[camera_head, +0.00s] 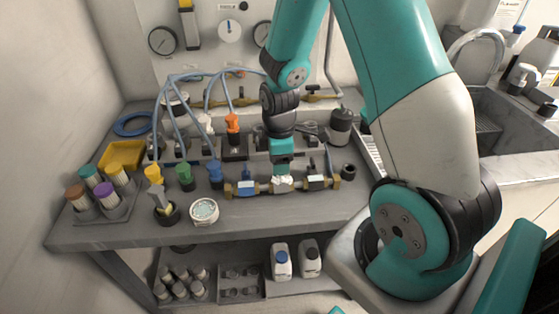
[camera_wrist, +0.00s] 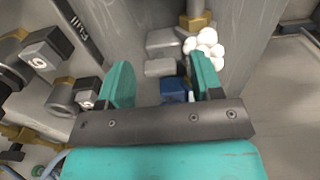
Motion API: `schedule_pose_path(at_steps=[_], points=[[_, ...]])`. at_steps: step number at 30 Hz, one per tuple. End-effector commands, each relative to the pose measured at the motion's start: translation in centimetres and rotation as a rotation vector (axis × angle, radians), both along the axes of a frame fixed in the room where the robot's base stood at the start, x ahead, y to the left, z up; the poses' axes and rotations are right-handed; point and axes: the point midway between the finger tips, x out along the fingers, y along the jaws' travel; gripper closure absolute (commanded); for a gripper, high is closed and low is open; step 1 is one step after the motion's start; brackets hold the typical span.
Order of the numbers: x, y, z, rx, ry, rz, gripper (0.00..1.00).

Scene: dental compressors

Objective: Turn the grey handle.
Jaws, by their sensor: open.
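My gripper (camera_head: 282,170) points down over the middle of a brass pipe (camera_head: 265,187) at the front of the bench. In the wrist view its two teal fingers (camera_wrist: 160,75) are spread apart. A small grey block (camera_wrist: 160,68), possibly the grey handle, shows between the fingers, with a blue part (camera_wrist: 174,89) close to it. I see no finger touching the grey block. A cluster of white balls (camera_wrist: 205,43) is beside the right finger. In the head view, my gripper partly hides the pipe's middle; a blue part (camera_head: 247,189) is to its left.
Yellow (camera_head: 153,173), green (camera_head: 183,171) and blue (camera_head: 214,170) topped fittings stand left of the pipe. An orange connector (camera_head: 232,122) with blue hoses is behind. A round tub (camera_head: 204,210) stands at the front. A grey canister (camera_head: 341,125) stands back right.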

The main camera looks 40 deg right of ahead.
Motion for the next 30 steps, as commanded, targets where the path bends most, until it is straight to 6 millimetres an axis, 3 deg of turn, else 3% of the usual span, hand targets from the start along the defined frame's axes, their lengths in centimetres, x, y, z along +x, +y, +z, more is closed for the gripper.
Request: schedule_pose_path(at_steps=[7,12,14,23,30], points=[[0.02,0.00,-0.05,-0.001,-0.001,0.000,0.40],[0.02,0.00,-0.03,-0.001,-0.001,0.000,0.80],[0.02,0.00,-0.03,-0.001,-0.001,0.000,0.90],[0.01,0.00,0.02,0.000,0.000,-0.028,0.90],[0.05,0.00,0.10,0.000,-0.001,-0.152,0.90]])
